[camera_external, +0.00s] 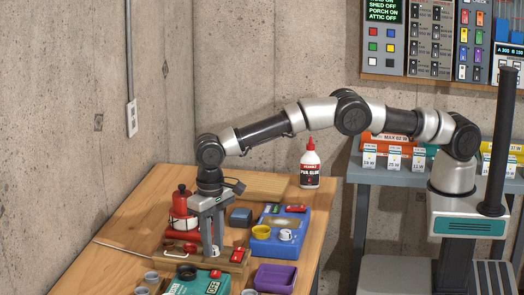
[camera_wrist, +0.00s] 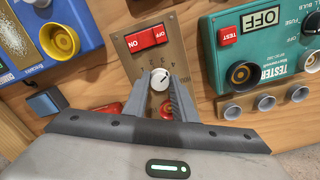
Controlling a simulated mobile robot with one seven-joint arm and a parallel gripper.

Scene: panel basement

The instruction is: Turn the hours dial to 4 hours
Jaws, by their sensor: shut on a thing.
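The hours dial is a small white round knob (camera_wrist: 160,79) with a dark mark on its face. It sits on a tan panel (camera_wrist: 140,49) with small digits around it and a red ON/OFF switch (camera_wrist: 147,37) above it in the wrist view. I cannot read for sure which digit the mark faces. My gripper (camera_wrist: 160,92) has one finger on each side of the knob and is shut on it. In the external view my gripper (camera_external: 211,247) points straight down over the wooden workbench (camera_external: 130,232), and its fingers hide the knob.
A teal tester (camera_wrist: 270,45) and several grey cups (camera_wrist: 265,104) lie close to the right in the wrist view. A blue unit with a yellow cup (camera_wrist: 59,40) is at the left. A red lantern-like object (camera_external: 181,204) stands beside my gripper. A glue bottle (camera_external: 310,165) stands farther back.

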